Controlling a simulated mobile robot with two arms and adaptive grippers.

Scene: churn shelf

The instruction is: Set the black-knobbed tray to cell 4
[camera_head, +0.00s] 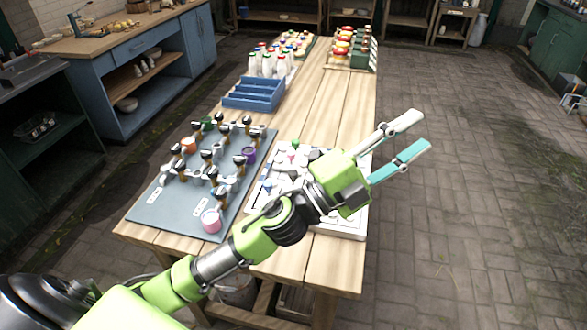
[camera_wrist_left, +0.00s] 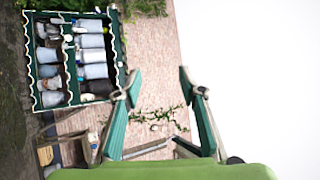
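My left gripper (camera_head: 416,133) is open and empty, held in the air over the table's right edge. Its open fingers also show in the left wrist view (camera_wrist_left: 158,82). A grey board (camera_head: 150,213) on the table carries several upright pieces with black tops and brown bodies, small coloured cups and white labels. A white tray (camera_head: 343,223) with small coloured pieces lies to its right, partly hidden by my arm. I cannot tell which piece is the black-knobbed tray, nor where cell 4 is. My right gripper is not in view.
Behind the boards stand a blue crate (camera_head: 250,97), white bottles (camera_head: 267,65) and a green rack with jars (camera_head: 358,58). Bare wooden table (camera_head: 325,100) lies between. A blue cabinet (camera_head: 140,80) stands left. The left wrist view shows a green shelf with jars (camera_wrist_left: 96,70).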

